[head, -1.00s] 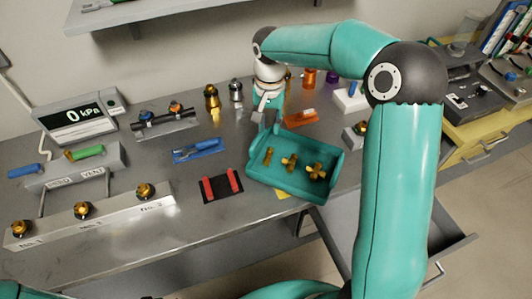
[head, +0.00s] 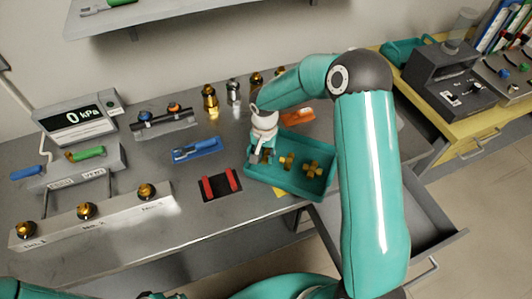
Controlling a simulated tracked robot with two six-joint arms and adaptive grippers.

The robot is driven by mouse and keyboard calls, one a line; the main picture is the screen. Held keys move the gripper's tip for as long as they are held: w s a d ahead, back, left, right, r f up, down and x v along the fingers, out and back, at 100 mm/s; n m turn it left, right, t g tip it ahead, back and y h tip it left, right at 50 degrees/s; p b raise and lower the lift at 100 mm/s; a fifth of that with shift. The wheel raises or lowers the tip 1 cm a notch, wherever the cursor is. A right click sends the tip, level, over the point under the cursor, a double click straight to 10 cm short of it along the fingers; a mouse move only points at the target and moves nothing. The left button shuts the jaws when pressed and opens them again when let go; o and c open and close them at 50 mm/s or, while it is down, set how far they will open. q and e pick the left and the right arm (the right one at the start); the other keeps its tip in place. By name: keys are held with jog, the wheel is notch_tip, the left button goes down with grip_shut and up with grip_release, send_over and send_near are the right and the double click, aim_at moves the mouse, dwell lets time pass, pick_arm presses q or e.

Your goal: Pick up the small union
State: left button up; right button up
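A teal tray (head: 318,192) on the bench holds brass fittings. A cross-shaped fitting (head: 312,168) lies at its right, and another brass fitting (head: 288,162) lies in the middle. A small brass piece at the left (head: 267,157), possibly the small union, is mostly hidden by my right gripper (head: 258,159). That gripper points down over the tray's left end, close to this piece. Its fingertips are too small and covered to tell whether they are open or touching it. My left gripper is out of view.
A black pad with red bars (head: 221,186) and a blue tool holder (head: 196,150) lie left of the tray. Brass and silver fittings (head: 210,98) stand behind. An open drawer (head: 430,235) is at the right front.

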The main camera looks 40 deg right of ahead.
jog(key=shift+f, duration=0.25)
grip_shut()
jog(key=shift+r, duration=0.1)
